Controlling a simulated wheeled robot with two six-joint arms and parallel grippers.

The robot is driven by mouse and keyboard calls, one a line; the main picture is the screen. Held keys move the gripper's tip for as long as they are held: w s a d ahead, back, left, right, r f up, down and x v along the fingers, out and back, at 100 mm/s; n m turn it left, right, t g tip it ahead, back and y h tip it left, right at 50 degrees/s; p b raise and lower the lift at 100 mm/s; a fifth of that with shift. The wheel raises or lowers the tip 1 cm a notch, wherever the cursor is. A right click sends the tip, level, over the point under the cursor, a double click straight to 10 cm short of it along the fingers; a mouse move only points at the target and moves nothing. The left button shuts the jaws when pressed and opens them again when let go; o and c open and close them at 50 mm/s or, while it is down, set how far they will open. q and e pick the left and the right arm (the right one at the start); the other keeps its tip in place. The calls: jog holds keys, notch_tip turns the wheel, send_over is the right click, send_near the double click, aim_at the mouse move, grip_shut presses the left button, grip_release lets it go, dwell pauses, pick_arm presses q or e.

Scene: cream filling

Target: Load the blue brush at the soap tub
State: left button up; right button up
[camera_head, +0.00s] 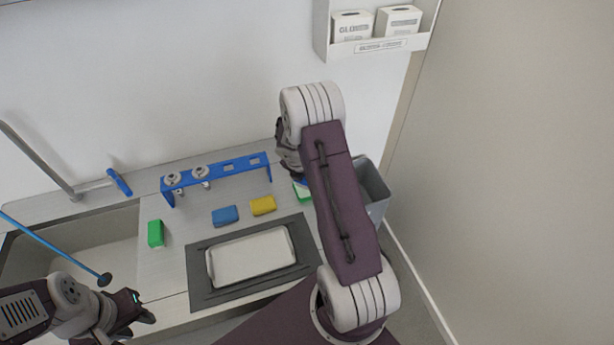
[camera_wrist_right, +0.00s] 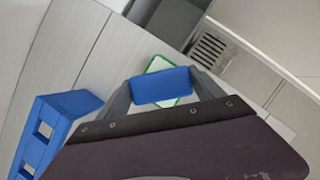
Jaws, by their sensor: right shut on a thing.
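My right gripper (camera_wrist_right: 160,92) is shut on the blue brush (camera_wrist_right: 162,86), which shows as a blue block between its fingers. The soap tub (camera_wrist_right: 157,65), white inside with a green rim, lies beyond the brush in the right wrist view and is partly covered by it. I cannot tell whether they touch. In the head view the tub (camera_head: 301,192) shows partly behind my right arm, at the counter's right end, and that arm hides the brush. My left gripper (camera_head: 138,308) is low at the left, away from the tub; its opening is unclear.
A blue rack (camera_head: 232,169) stands at the back of the counter, left of the tub. Blue (camera_head: 225,216), yellow (camera_head: 263,205) and green (camera_head: 155,233) blocks lie ahead of a pale tray (camera_head: 250,258). A grey bin (camera_head: 376,188) stands right; a sink is left.

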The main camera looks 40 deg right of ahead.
jog(key=shift+f+b, duration=0.4)
jog(key=shift+f, duration=0.05)
dwell(0.3)
dwell(0.9)
notch_tip(320, 180, up, 7)
jog(key=p, duration=0.7)
jog(key=shift+f, duration=0.1)
dwell(0.6)
